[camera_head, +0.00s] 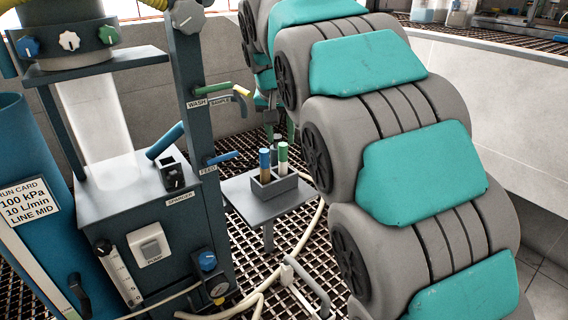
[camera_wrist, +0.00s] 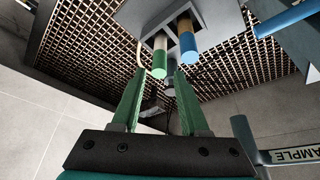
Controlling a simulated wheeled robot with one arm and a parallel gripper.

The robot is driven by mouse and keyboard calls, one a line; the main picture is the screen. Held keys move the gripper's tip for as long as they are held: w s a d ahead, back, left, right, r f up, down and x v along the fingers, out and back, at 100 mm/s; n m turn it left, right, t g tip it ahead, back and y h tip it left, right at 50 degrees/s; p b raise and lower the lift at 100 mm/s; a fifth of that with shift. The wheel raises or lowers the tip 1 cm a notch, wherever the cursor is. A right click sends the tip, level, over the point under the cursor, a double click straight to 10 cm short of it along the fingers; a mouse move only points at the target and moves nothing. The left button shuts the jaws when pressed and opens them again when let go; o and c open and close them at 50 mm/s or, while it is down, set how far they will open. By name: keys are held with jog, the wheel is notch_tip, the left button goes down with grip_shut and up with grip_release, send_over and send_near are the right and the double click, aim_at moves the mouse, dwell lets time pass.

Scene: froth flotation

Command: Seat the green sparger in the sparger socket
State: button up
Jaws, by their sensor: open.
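The green sparger (camera_head: 283,158), with a green top and pale lower part, stands upright in a small dark rack (camera_head: 262,190). A blue-topped sparger (camera_head: 265,161) with a brownish lower part stands beside it on the left. In the wrist view the green sparger (camera_wrist: 159,56) and blue one (camera_wrist: 187,42) point down from the top. My gripper (camera_wrist: 157,82) is open and empty; the green sparger's end appears between its fingertips, with no contact visible. In the head view my arm mostly hides the gripper. The socket block (camera_head: 172,176) stands above the SPARGER label on the machine's bench.
A third, darker cylinder (camera_wrist: 169,84) shows behind the green sparger. The rack sits on a small grey table (camera_head: 240,190) above a grated floor. A post with WASH, SAMPLE and FEED pipes (camera_head: 190,110) stands left of it. Pale hoses lie in front.

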aim_at(283, 156)
jog(key=x, duration=0.9)
jog(key=shift+s+f, duration=0.1)
jog(key=shift+c, duration=0.3)
grip_shut()
